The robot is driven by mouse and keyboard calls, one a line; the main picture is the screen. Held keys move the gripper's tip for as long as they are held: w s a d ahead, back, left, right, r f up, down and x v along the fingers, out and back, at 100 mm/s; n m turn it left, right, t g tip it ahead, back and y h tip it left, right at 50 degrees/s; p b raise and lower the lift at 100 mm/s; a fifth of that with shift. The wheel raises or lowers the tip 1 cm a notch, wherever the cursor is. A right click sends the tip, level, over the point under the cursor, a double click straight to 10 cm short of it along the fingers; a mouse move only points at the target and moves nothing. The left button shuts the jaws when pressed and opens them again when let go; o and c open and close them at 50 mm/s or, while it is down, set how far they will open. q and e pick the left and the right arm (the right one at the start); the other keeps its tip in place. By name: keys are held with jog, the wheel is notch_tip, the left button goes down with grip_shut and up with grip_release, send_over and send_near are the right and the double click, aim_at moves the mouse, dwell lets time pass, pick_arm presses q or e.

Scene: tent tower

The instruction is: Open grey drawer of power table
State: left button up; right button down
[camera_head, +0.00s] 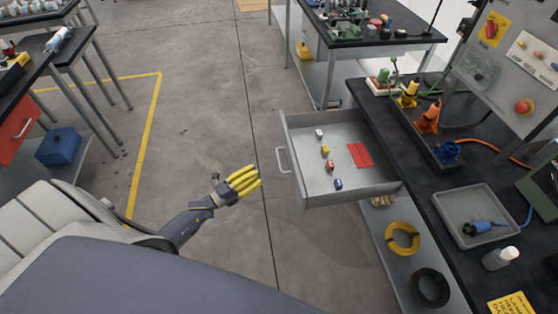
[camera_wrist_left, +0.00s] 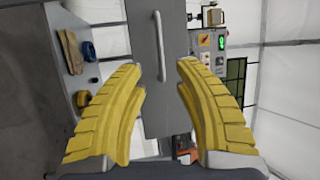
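The grey drawer (camera_head: 310,190) of the power table (camera_head: 430,185) stands pulled out, with its inside showing in the head view. Its pale handle (camera_head: 283,160) is on the front panel, on the left side. In the left wrist view the grey drawer front (camera_wrist_left: 150,35) and handle (camera_wrist_left: 160,47) lie ahead, between the fingers. My left gripper (camera_head: 258,178) has yellow fingers and is left of the drawer, apart from the handle. In the left wrist view its fingers (camera_wrist_left: 162,82) are spread with nothing between them. My right gripper is not in view.
A grey tray (camera_head: 476,215) and a white bottle (camera_head: 500,258) are on the tabletop. A yellow coil (camera_head: 402,239) and a black coil (camera_head: 431,287) lie on the lower shelf. Floor left of the drawer is clear.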

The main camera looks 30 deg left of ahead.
aim_at(279, 159)
pick_arm(q)
jog(key=x, duration=1)
jog(key=shift+w+d, duration=0.25)
jog(key=shift+w, duration=0.1)
jog(key=shift+c, duration=0.3)
grip_shut()
